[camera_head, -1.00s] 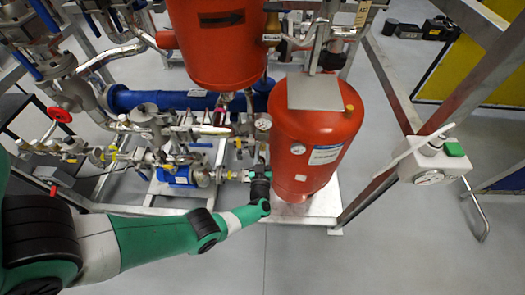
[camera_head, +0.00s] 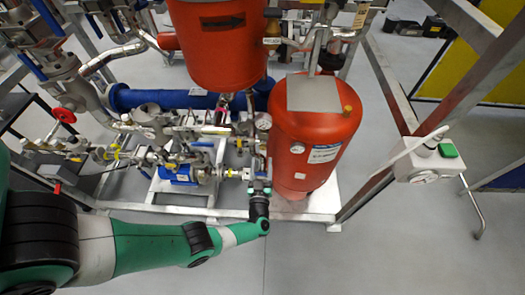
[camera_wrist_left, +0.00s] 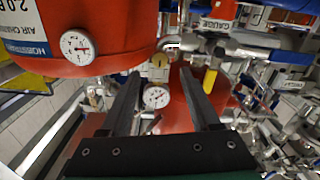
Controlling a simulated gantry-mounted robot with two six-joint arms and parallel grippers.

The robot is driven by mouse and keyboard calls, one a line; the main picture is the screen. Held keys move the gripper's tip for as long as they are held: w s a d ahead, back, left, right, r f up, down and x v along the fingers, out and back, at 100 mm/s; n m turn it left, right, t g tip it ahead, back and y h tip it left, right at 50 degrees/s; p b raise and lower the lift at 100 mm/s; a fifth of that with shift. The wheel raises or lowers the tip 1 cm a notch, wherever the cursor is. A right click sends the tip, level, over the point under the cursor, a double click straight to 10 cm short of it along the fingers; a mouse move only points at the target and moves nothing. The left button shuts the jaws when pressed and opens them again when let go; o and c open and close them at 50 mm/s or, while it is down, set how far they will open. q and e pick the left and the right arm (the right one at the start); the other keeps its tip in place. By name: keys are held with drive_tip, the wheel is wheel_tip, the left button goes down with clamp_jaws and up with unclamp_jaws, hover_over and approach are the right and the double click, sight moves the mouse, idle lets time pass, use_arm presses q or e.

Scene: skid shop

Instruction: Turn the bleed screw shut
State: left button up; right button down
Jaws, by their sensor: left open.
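My left gripper (camera_head: 260,177) is beside the lower left side of the red-orange tank (camera_head: 318,125). In the left wrist view its two black fingers (camera_wrist_left: 159,73) are open and apart, with nothing held between them. A small round brass-coloured part (camera_wrist_left: 160,61) shows between and just beyond the fingertips. I cannot tell for sure whether it is the bleed screw, or whether its turn position is open or shut. A white-faced gauge (camera_wrist_left: 156,97) shows between the fingers. My right gripper is in neither view.
Pipes, valves and a blue pump (camera_head: 178,174) crowd the left. A yellow lever (camera_wrist_left: 210,79) is near the right finger in the wrist view. A metal frame post (camera_head: 392,85) and a white box with a green button (camera_head: 428,163) stand right. The floor in front is clear.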

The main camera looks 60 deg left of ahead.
use_arm(q)
drive_tip(key=v, duration=0.5)
drive_tip(key=shift+p, duration=0.3)
drive_tip(key=shift+r, duration=0.1)
